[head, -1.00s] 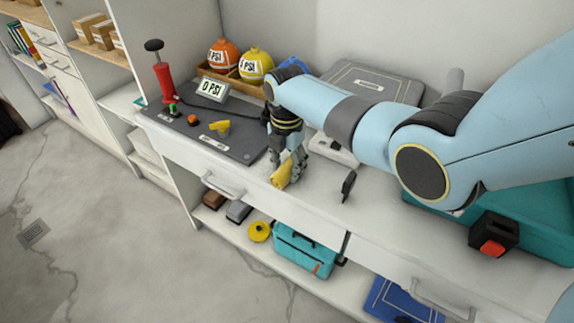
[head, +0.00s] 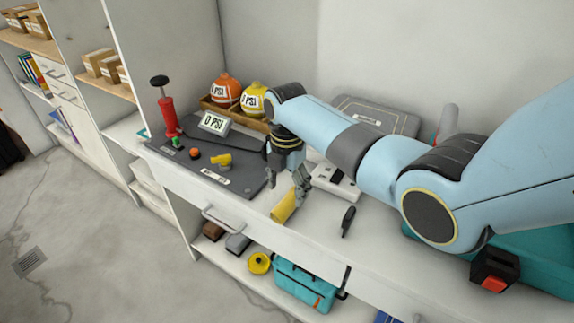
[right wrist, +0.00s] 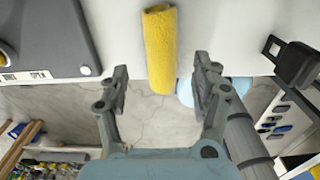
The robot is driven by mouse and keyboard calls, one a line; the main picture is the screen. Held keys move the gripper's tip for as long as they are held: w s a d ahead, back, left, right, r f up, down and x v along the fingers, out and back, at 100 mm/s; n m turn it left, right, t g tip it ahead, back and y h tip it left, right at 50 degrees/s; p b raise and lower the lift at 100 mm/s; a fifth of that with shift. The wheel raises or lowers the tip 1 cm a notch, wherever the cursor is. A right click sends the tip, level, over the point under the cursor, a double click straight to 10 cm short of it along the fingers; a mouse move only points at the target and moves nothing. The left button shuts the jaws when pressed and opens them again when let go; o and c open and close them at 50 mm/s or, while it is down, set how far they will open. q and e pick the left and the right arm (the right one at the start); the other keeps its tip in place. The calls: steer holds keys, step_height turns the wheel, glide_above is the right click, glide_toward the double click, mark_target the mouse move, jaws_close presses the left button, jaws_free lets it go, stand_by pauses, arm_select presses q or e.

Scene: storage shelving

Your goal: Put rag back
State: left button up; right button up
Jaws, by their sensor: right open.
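The rag (head: 284,206) is a yellow rolled cloth on the white counter (head: 322,212), close to its front edge. In the right wrist view the rag (right wrist: 160,50) lies lengthwise, its near end between and just ahead of the two fingertips, with gaps on both sides. My right gripper (head: 287,177) is open and empty, just behind and above the rag in the head view; its spread fingers (right wrist: 161,76) fill the lower right wrist view. My left gripper is not in view.
A small black upright piece (head: 348,220) stands to the right. Orange and yellow balls (head: 226,90) sit behind. A teal case (head: 303,286) is on the shelf below.

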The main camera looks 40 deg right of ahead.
mark_target(287, 198)
step_height(287, 198, up, 8)
steer(key=shift+f+p, duration=0.15)
steer(key=shift+p, duration=0.25)
